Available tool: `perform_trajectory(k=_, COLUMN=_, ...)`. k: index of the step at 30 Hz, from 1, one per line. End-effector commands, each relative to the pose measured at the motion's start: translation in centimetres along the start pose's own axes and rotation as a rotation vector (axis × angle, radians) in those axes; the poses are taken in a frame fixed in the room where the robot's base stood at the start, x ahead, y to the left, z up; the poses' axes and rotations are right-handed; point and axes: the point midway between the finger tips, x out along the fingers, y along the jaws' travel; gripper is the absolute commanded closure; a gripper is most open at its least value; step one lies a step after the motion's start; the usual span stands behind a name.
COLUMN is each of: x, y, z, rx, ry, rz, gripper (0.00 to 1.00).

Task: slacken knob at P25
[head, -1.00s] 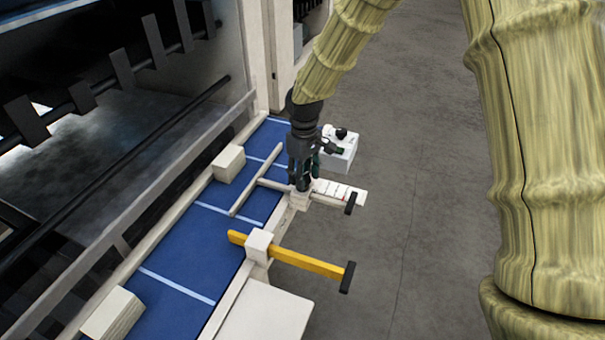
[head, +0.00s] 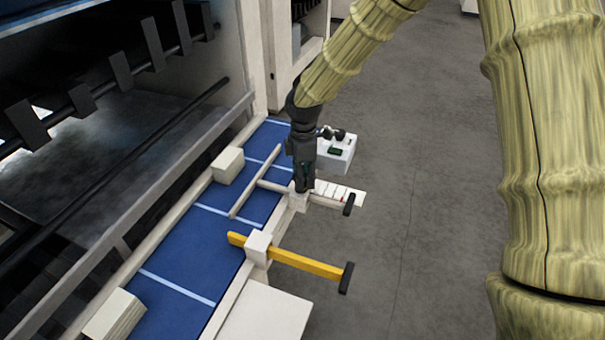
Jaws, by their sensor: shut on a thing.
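My gripper (head: 303,184) points straight down onto a small white block (head: 299,203) at the edge of the blue bed. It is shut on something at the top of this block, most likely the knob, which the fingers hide. A pale T-shaped bar (head: 257,179) lies over the bed and runs through this block to a black end grip (head: 349,204). A white scale strip (head: 338,192) with red marks lies beside it. No P25 label is readable.
Nearer, a yellow bar (head: 305,263) with a black end grip (head: 346,278) passes through another white block (head: 258,244). A white box (head: 337,154) with black parts on top stands behind my gripper. Cream blocks (head: 228,164) sit along the bed's left side. Grey floor is clear on the right.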

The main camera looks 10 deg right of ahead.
Motion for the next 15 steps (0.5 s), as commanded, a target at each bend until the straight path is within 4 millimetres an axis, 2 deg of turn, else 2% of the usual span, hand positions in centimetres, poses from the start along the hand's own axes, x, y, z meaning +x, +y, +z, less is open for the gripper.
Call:
perform_trajectory(k=7, x=0.33, y=-0.25, z=0.08, rx=-0.144, ry=-0.002, rz=-0.008, gripper=0.81)
perform_trajectory(k=15, x=0.35, y=-0.16, z=0.09, rx=-0.219, ry=-0.002, rz=-0.008, gripper=0.81)
